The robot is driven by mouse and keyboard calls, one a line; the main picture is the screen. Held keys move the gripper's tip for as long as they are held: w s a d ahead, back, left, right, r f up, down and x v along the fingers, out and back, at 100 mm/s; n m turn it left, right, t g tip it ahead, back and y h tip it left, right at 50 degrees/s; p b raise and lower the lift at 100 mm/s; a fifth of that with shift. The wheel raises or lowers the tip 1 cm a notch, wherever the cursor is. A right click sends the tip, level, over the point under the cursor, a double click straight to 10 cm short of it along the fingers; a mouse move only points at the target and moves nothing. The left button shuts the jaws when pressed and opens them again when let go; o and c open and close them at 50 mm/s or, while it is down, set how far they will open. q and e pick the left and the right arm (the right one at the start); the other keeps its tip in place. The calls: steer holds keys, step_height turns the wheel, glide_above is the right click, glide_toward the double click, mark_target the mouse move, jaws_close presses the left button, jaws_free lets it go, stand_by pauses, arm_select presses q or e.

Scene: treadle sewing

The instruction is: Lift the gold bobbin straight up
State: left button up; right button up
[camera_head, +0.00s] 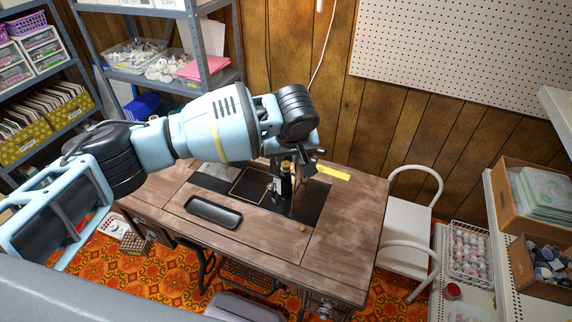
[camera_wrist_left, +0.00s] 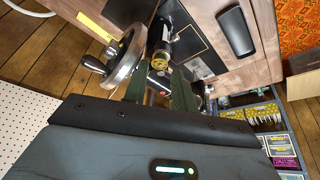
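The gold bobbin (camera_wrist_left: 160,60) shows small in the left wrist view, next to the silver handwheel (camera_wrist_left: 124,58) of the dark sewing machine. I cannot tell whether anything touches it. In the head view my left gripper (camera_head: 288,165) points down over the machine and hides most of it. My right gripper is not in view.
The wooden sewing table (camera_head: 265,252) carries a black tray (camera_head: 214,211), a yellow strip (camera_head: 333,173) and a small gold-brown thing (camera_head: 303,228) near its front. A white chair (camera_head: 408,222) stands at the right. The table's front is mostly clear.

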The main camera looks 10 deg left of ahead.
arm_select(q)
steer(key=x, duration=0.2)
steer(key=shift+w+a+f, duration=0.1)
steer(key=shift+w+f, duration=0.05)
steer(key=shift+f, duration=0.25)
steer(key=shift+c, duration=0.4)
jaws_close()
steer(key=shift+r, duration=0.2)
